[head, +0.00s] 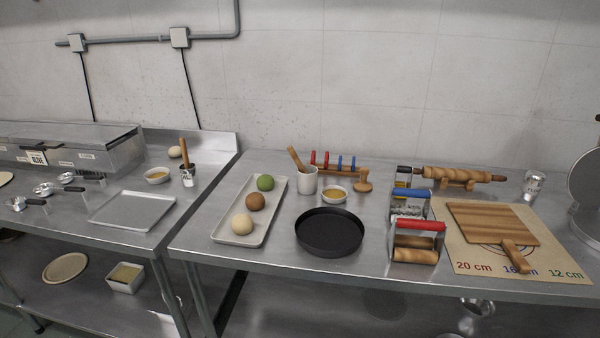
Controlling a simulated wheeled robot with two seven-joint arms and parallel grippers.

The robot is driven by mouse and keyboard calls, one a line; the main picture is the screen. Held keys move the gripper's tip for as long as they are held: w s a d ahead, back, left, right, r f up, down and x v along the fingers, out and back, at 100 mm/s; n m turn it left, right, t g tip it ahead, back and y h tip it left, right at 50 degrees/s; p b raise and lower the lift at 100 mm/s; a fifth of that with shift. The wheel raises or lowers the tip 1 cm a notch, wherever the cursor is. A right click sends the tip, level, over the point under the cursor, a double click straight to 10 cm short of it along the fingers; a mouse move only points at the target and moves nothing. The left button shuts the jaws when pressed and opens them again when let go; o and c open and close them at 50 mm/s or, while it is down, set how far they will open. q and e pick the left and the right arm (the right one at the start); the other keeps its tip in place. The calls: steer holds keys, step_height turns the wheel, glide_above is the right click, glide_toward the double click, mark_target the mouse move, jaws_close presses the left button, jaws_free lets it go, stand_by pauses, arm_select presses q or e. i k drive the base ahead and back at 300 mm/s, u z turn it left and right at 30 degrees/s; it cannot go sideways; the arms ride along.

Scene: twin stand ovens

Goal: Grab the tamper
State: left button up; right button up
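A small wooden piece with a round, disc-like base and a short upright part looks like the tamper (363,185). It stands on the right steel table, in front of the right end of a wooden rack (340,171) with red and blue pieces. A small bowl (334,194) of yellowish contents is just to its left. Nothing holds the tamper. Neither of my grippers is in view.
A black round pan (329,232) lies in front of the tamper. Red- and blue-handled tools (417,240) stand to its right, near a rolling pin (458,175) and wooden board (492,224). A white cup (306,180) and a tray (225,233) of dough balls are left.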

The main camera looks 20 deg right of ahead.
mark_target(362, 186)
steer(key=u, duration=0.2)
steer(key=i, duration=0.85)
steer(key=z, duration=0.2)
